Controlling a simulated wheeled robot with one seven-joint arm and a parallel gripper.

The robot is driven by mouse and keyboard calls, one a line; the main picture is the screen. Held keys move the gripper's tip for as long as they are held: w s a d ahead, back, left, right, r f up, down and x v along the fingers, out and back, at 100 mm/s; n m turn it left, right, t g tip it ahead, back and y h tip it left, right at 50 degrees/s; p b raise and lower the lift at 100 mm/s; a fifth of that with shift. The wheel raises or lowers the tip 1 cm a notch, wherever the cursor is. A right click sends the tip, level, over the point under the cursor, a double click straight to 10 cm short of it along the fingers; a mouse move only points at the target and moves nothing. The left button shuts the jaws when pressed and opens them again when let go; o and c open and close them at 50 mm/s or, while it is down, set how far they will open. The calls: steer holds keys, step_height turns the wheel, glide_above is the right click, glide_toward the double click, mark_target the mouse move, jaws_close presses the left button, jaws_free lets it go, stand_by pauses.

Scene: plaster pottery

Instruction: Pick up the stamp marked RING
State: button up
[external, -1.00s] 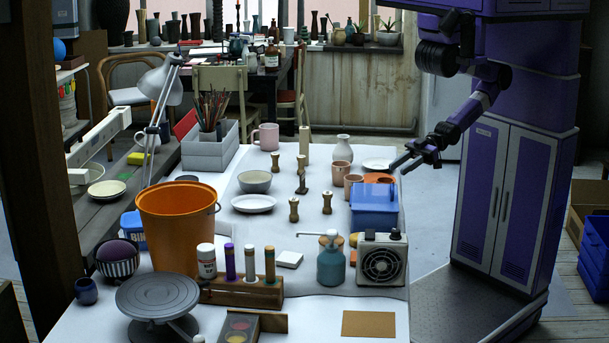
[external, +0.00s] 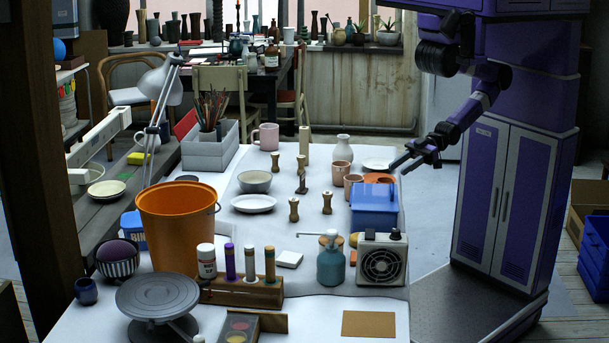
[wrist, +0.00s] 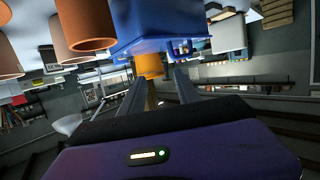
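Several small wooden stamps stand on the white table in the external view: one at the back (external: 276,162), one dark-based in the middle (external: 301,181), and two nearer ones, left (external: 294,210) and right (external: 327,203). Their markings are too small to read, so I cannot tell which is RING. I see no stamp clearly in the wrist view.
The blue box (external: 374,203) and terracotta cups (external: 342,170) stand between my gripper and the stamps.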

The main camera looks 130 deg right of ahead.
steer(key=shift+o, duration=0.5)
steer(key=s+d+f+n+y+p, duration=0.2)
steer(key=d+f+n+y+p, duration=0.1)
steer(key=d+n+y, duration=0.15)
steer(key=n+g+y+p, duration=0.5)
steer(key=n+g+y, duration=0.25)
steer(key=n, duration=0.25)
glide_above(328, 204)
steer(key=s+d, duration=0.3)
steer(key=s, duration=0.2)
steer(key=f+m, duration=0.1)
steer(key=w+d+f+m+h, duration=0.1)
steer(key=f, duration=0.1)
steer(key=w+f+m, duration=0.1)
steer(key=f, duration=0.1)
steer(key=shift+w+d+f, duration=0.15)
steer(key=shift+d+f, duration=0.05)
steer(key=shift+d, duration=0.1)
steer(key=shift+f+p+x, duration=0.15)
steer(key=shift+p+x, duration=0.35)
steer(key=shift+x, duration=1.45)
steer(key=shift+f+p+x, duration=0.2)
steer(key=shift+p+x, duration=0.3)
steer(key=shift+x, duration=1.4)
steer(key=shift+d, duration=0.1)
jaws_close()
